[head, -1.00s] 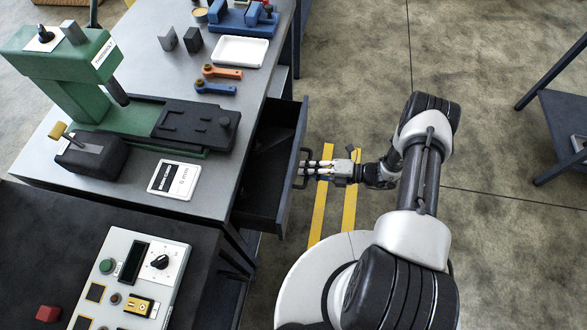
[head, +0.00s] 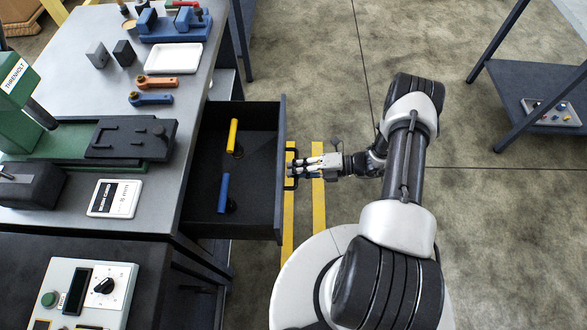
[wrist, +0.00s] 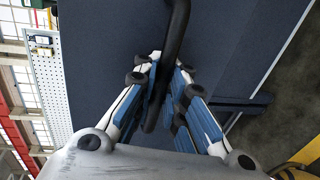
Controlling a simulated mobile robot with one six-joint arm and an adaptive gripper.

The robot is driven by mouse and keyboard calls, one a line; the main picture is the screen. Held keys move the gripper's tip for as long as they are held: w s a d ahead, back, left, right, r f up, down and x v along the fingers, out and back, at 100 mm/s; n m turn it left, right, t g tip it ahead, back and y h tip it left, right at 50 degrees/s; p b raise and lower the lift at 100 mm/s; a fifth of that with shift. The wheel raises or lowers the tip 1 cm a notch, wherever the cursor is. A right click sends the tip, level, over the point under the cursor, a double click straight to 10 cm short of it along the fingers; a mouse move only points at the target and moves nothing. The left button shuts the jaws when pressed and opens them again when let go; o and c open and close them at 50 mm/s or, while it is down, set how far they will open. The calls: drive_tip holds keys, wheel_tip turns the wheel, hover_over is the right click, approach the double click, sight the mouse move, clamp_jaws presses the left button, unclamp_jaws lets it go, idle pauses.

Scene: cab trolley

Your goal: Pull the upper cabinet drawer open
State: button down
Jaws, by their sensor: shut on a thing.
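The upper cabinet drawer (head: 262,214) stands well out from under the grey worktop in the head view. Inside it lie a yellow-handled item (head: 233,136) and a blue-handled item (head: 223,193). My gripper (head: 298,166) is at the drawer's front, shut on its dark bar handle (head: 290,170). In the wrist view the fingers close around the dark handle (wrist: 176,45), with the dark drawer front (wrist: 105,50) behind it. The fingers partly hide the handle.
The worktop (head: 185,130) carries a green press (head: 62,145), a white tray (head: 173,58), and blue and orange handled tools. A control box (head: 85,290) is at the lower left. A dark shelf (head: 540,105) stands far right. Open floor lies between.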

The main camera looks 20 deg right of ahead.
drive_tip(key=shift+w+r, duration=0.15)
drive_tip(key=c, duration=1.7)
unclamp_jaws()
drive_tip(key=shift+o, duration=0.2)
drive_tip(key=v, duration=1.2)
